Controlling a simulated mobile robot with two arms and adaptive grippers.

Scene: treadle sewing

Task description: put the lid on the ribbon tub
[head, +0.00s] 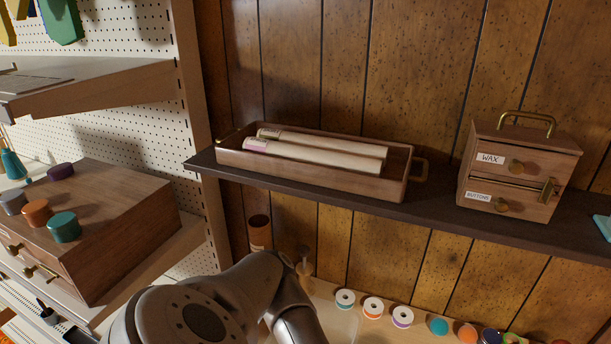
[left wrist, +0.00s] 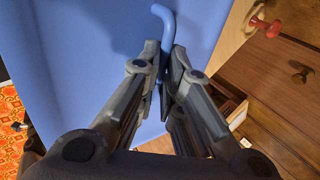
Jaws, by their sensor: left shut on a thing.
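In the left wrist view my left gripper (left wrist: 165,75) is shut on a thin, bent blue handle (left wrist: 166,18). A broad flat blue panel (left wrist: 90,35) lies behind the fingers; it looks like the lid, and the handle seems to belong to it. How the handle joins the panel is hidden by the fingers. In the head view one of my arms rises from the bottom, its gripper out of sight. I cannot make out the ribbon tub in either view. My right gripper is not in view.
A dark shelf (head: 440,212) holds a wooden tray (head: 310,172) of rolls and a small drawer box (head: 520,165). Several spools line the surface below.

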